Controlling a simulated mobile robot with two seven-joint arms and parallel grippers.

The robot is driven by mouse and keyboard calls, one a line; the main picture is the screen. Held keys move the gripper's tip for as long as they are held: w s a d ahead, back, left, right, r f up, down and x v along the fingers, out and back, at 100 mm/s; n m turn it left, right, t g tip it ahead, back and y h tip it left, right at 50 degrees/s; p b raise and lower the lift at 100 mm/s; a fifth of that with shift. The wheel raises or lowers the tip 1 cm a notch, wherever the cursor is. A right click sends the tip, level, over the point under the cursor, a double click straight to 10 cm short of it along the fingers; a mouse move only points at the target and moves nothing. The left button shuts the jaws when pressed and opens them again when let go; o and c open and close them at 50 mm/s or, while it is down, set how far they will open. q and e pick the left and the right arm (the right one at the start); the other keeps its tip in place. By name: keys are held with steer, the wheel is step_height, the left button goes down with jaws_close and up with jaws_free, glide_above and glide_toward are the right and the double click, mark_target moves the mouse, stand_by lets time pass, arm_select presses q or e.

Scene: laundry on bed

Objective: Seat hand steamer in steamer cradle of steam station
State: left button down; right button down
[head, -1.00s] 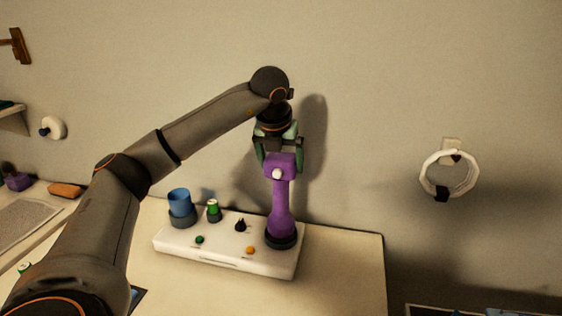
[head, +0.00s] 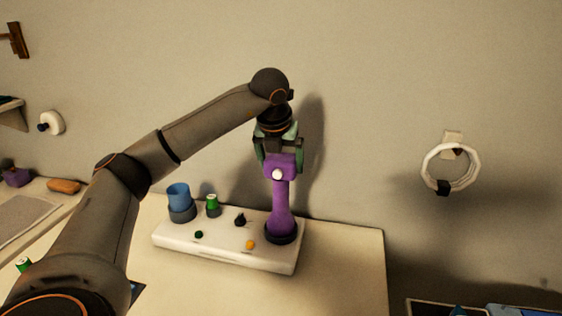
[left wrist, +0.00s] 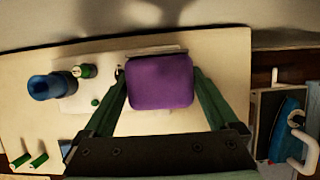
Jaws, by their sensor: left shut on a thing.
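The hand steamer (head: 281,205) is purple, with a white button on its head. It stands upright with its lower end in the dark round steamer cradle (head: 283,238) at the right end of the white steam station (head: 222,255). How deep it sits in the cradle cannot be told. My left gripper (head: 279,157) is shut on the steamer's head from above. In the left wrist view the purple steamer top (left wrist: 160,82) lies between the two green fingers and hides the cradle. My right gripper is in neither view.
The station also carries a blue cup (head: 179,197), a green-topped bottle (head: 212,203), a black knob (head: 240,220) and small buttons. A white ring (head: 425,175) hangs on the wall at right. The table (head: 345,265) is clear right of the station.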

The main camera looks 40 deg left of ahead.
arm_select(q)
steer(key=shift+f+b, duration=0.45)
steer(key=shift+f, duration=0.25)
jaws_free()
steer(key=p+v, duration=0.1)
steer(key=v, duration=1.1)
steer(key=shift+r, duration=0.3)
steer(key=shift+s+d, duration=0.1)
